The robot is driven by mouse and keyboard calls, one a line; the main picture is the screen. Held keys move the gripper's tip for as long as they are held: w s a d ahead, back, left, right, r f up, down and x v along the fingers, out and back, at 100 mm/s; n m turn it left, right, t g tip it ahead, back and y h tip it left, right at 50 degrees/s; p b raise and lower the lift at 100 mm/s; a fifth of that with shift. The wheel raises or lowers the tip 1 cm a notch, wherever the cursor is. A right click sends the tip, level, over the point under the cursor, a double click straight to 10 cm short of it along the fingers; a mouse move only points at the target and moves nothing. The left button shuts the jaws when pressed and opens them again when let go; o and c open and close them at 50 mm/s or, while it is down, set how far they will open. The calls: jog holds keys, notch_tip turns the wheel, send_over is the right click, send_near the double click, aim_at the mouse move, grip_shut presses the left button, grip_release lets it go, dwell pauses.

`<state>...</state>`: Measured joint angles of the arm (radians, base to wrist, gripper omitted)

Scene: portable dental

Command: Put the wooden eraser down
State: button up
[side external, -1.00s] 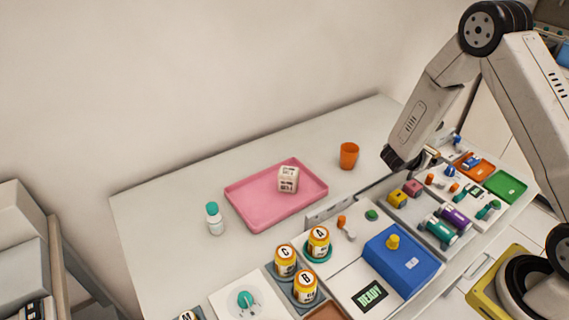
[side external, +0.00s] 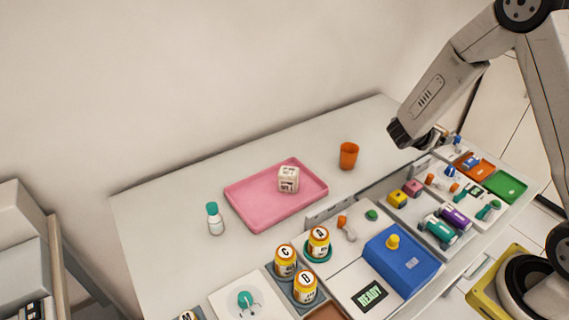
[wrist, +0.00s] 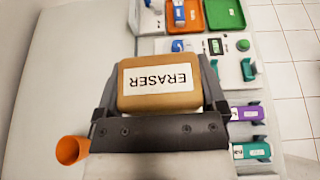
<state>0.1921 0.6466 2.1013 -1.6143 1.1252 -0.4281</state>
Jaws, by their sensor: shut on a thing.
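The wooden eraser (wrist: 158,88) is a tan block with a white label reading ERASER, upside down in the wrist view. My gripper (wrist: 160,98) is shut on it, with one dark finger against each side. In the side external view my gripper (side external: 428,137) is raised near the back right of the white table, and the eraser (side external: 440,132) shows only as a small tan patch beside it. The eraser's underside is hidden.
An orange cup (side external: 348,156) stands on the table left of my gripper. A pink tray (side external: 245,210) holds a white cube (side external: 288,178). Orange (side external: 474,166) and green (side external: 505,187) trays lie at the right. Bare table lies behind the cup.

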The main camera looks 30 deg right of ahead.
aim_at(437, 127)
notch_tip(437, 127, up, 5)
jog(key=shift+f, duration=0.2)
jog(key=shift+s+a+f+m+g, duration=0.45)
jog(key=shift+a+f+m+g, duration=0.1)
jog(key=shift+a+g, duration=0.1)
jog(key=shift+s+a+f+m+g, duration=0.45)
jog(key=shift+a+m+g, duration=0.1)
jog(key=shift+g, duration=0.1)
jog(key=s+a+f+m+g+y, duration=0.2)
jog(key=a+m+g+y, duration=0.3)
jog(key=a, duration=0.4)
jog(key=s+a+f+m+g+y, duration=0.2)
jog(key=a+m+y, duration=0.35)
jog(key=a, duration=0.35)
jog(key=s+a+f+m+g+y, duration=0.1)
jog(key=a+f+m+g+y, duration=0.25)
jog(key=a+m, duration=0.45)
jog(key=w+a+r+m+t+y, duration=0.3)
jog(key=a+m+t+y, duration=0.15)
jog(key=a, duration=0.45)
jog(key=w+a+r+m+t+y, duration=0.2)
jog(key=a+r+m+t+y, duration=0.15)
jog(key=a+m, duration=0.4)
jog(key=w+a+r+m+t+y, duration=0.3)
jog(key=a+m+t+y, duration=0.15)
jog(key=a, duration=0.65)
notch_tip(437, 127, down, 11)
jog(key=shift+s+d+n, duration=0.2)
jog(key=shift+d+n, duration=0.1)
jog(key=shift+n, duration=0.1)
